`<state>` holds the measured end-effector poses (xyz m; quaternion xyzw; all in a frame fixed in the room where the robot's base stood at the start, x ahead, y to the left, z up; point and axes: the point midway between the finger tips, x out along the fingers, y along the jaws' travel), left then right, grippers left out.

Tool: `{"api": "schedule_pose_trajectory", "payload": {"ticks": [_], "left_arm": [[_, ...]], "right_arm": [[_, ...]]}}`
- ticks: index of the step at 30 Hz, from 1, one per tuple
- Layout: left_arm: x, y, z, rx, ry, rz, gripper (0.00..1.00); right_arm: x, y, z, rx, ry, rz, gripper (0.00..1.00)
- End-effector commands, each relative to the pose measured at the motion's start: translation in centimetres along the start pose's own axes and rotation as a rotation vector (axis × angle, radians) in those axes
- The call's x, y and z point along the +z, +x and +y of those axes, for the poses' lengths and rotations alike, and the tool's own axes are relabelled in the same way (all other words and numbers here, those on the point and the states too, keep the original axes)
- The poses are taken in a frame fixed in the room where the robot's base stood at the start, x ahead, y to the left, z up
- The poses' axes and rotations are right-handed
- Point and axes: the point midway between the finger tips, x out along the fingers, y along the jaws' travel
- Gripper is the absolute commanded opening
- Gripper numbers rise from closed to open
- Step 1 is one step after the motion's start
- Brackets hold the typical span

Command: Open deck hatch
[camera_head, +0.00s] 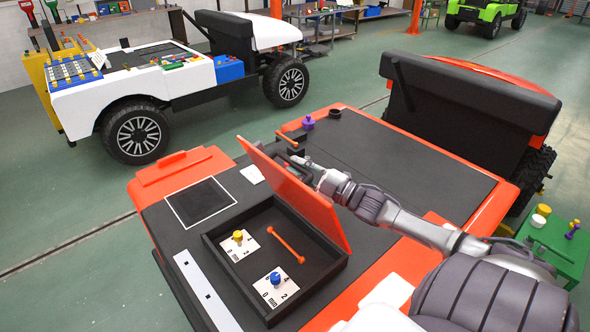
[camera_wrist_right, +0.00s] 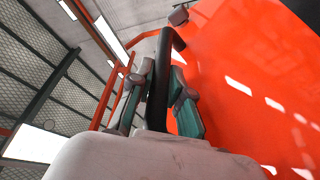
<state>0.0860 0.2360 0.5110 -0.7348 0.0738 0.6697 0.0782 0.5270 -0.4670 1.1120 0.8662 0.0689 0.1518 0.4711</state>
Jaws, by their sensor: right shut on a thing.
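The deck hatch (camera_head: 305,203) is an orange panel on the dark deck of the orange cart. It stands raised and tilted over an open black compartment (camera_head: 222,254). My right gripper (camera_head: 306,165) is at the hatch's upper far side, shut on its black handle (camera_head: 289,157). In the right wrist view the black handle (camera_wrist_right: 159,85) lies between the fingers of my right gripper (camera_wrist_right: 158,98), and the orange hatch surface (camera_wrist_right: 245,75) fills the right side. Inside the compartment are a yellow knob (camera_head: 237,237), a blue knob (camera_head: 275,279) and an orange bar (camera_head: 288,245). My left gripper is not in view.
A purple knob (camera_head: 308,122) and a black round part (camera_head: 334,113) sit on the deck behind the hatch. A black seat (camera_head: 460,105) stands at the right. A green box (camera_head: 556,246) is at the far right. A white cart (camera_head: 135,90) stands across clear floor.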

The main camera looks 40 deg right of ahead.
Motion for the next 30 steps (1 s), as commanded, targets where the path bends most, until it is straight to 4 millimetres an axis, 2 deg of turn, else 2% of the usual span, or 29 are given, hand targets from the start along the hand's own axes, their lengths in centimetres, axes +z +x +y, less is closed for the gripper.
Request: {"api": "schedule_pose_trajectory", "payload": {"ticks": [7,8,9,10,18,22,26,30], "left_arm": [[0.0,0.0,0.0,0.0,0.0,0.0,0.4],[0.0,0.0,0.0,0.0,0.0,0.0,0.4],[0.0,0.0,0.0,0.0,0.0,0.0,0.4],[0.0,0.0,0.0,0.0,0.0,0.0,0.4],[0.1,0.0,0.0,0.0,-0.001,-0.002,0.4],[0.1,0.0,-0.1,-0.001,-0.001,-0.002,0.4],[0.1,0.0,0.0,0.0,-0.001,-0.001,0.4],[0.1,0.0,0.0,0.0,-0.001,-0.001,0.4]], "right_arm": [[0.0,0.1,0.3,0.004,-0.002,-0.001,0.0],[0.0,0.1,0.3,0.004,-0.003,-0.001,0.2],[0.0,0.1,0.3,0.004,-0.003,-0.001,0.26],[0.0,0.1,0.2,0.003,-0.003,-0.001,0.29],[0.0,0.0,0.1,0.0,-0.002,-0.002,0.29],[0.1,-0.7,0.0,0.0,-0.001,-0.003,0.29],[0.1,-2.4,-0.1,-0.003,0.0,-0.005,0.29],[0.2,-5.2,-0.2,-0.004,0.0,-0.006,0.29]]}}
